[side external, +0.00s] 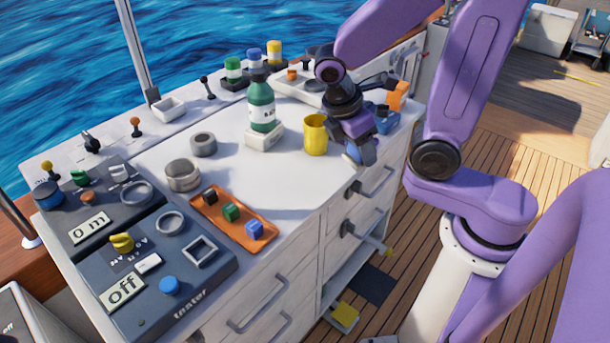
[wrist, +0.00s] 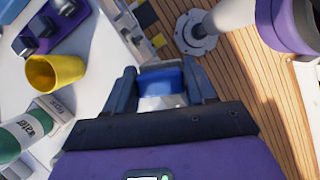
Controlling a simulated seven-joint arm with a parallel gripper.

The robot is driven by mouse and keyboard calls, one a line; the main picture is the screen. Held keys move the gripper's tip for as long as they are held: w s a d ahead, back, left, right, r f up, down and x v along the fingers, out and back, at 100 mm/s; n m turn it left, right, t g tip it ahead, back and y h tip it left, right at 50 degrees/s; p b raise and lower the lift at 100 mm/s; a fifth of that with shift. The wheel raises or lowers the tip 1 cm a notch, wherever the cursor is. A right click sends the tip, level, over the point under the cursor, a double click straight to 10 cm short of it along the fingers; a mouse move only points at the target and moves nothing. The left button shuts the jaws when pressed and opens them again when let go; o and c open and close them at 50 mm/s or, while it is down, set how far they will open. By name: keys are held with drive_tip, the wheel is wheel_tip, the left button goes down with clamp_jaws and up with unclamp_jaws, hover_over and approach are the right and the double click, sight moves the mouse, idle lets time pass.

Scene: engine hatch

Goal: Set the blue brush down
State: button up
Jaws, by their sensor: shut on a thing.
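My gripper (side external: 362,152) is shut on the blue brush (wrist: 160,78), which shows as a blue and pale block between the two fingers in the wrist view. In the side external view only a small blue and white part of the brush (side external: 350,155) shows below the fingers; the rest is hidden. My gripper is at the right front edge of the white worktop (side external: 300,180), just right of the yellow cup (side external: 315,135). I cannot tell whether the brush touches the worktop.
An orange tray (side external: 262,243) with small coloured cubes lies nearer the front, by the grey tester panel (side external: 195,285). The middle of the worktop is clear. Drawer handles (side external: 375,185) stick out below the edge.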

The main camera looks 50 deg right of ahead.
drive_tip(key=w+f, duration=0.3)
drive_tip(key=w, duration=0.1)
drive_tip(key=w+f, duration=0.3)
drive_tip(key=w, duration=0.1)
drive_tip(key=w+f, duration=0.3)
drive_tip(key=w, duration=0.1)
drive_tip(key=shift+w+a, duration=0.25)
drive_tip(key=shift+w, duration=0.1)
drive_tip(key=shift+w+f, duration=0.3)
drive_tip(key=shift+f, duration=1.5)
drive_tip(key=shift+f, duration=0.2)
drive_tip(key=o, duration=1.1)
drive_tip(key=shift+r, duration=0.1)
